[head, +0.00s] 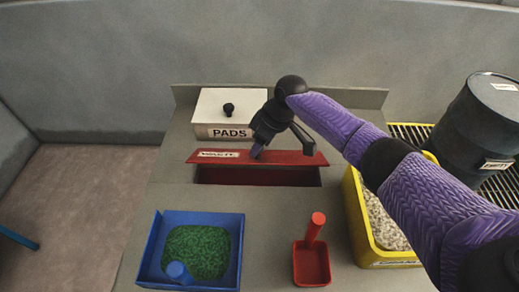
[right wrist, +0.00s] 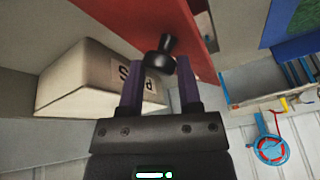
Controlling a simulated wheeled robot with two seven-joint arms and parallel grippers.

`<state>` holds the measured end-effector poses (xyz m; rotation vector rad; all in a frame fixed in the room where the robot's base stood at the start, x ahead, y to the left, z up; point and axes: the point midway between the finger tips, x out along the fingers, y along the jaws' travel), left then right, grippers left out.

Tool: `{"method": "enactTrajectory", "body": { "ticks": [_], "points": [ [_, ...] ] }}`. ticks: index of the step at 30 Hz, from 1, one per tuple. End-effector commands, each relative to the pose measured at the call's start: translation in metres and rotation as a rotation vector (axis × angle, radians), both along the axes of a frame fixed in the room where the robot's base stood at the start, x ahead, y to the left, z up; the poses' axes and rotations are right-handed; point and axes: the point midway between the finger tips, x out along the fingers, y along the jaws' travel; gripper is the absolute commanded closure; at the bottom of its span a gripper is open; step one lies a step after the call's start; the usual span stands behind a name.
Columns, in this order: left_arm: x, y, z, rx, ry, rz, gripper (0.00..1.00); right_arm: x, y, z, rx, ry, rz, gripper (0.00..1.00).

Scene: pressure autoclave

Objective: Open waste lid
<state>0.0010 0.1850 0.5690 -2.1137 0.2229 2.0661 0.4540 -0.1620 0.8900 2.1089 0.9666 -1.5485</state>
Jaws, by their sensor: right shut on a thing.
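The red waste lid (head: 290,158) is in the middle of the grey bench, tilted up at its front. A dark red opening (head: 260,176) shows below its front edge. My right gripper (head: 258,150) is over the lid, shut on its black knob. In the right wrist view the two purple fingers (right wrist: 158,72) are on either side of the knob (right wrist: 160,58), and the red lid (right wrist: 150,18) is behind it. The lid's label is partly legible. My left gripper is out of view.
A white PADS box (head: 228,108) stands behind the lid on the left. A blue tray (head: 191,216) of green granules and a red scoop (head: 312,265) are in front. A yellow bin (head: 357,215) and dark drum (head: 475,125) are at right.

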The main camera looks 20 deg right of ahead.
Motion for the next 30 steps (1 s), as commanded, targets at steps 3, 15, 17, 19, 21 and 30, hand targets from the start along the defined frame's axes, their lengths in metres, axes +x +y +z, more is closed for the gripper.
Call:
{"method": "enactTrajectory", "body": {
  "ticks": [3, 15, 17, 19, 21, 30],
  "points": [
    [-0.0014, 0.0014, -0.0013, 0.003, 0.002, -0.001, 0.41, 0.0036, -0.0047, -0.0007, -0.008, -0.002, -0.006, 1.0],
    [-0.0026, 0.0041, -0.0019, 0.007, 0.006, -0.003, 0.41, 0.0057, -0.0066, -0.0007, -0.012, 0.001, -0.007, 1.0],
    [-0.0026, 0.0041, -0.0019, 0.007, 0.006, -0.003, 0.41, 0.0055, -0.0067, -0.0008, -0.012, 0.002, -0.007, 1.0],
    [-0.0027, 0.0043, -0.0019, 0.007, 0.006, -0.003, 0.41, 0.0054, -0.0068, -0.0011, -0.012, 0.002, -0.007, 1.0],
    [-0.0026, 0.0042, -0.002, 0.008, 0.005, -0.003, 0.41, 0.0052, -0.007, -0.0013, -0.012, 0.003, -0.007, 1.0],
    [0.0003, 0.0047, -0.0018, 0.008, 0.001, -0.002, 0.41, 0.0053, -0.0051, 0.0002, -0.008, 0.003, -0.004, 0.22]
  ]
}}
